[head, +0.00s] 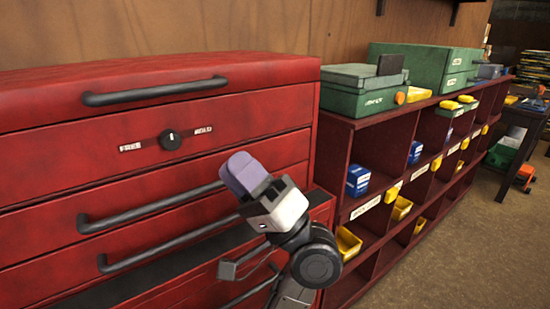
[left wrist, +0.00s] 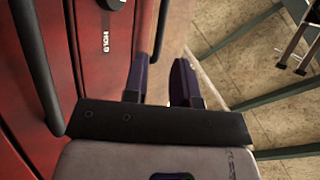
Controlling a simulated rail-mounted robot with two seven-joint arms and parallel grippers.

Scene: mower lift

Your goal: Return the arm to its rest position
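My left gripper (head: 240,172) has purple fingers and hangs in front of the red tool chest (head: 60,215), right of and below the black knob (head: 170,140). The knob sits between the labels FREE and HOLD, with its white mark pointing roughly up. In the left wrist view, the two fingers (left wrist: 160,82) stand apart with nothing between them. The fingers are clear of the knob, whose edge (left wrist: 112,4) shows at the top beside the HOLD label.
Black drawer handles (head: 150,208) stick out from the chest close to my left gripper. A red cubby shelf (head: 345,165) with blue and yellow bins stands to the right, with green cases (head: 362,90) on top. Floor (head: 470,210) shows at the far right.

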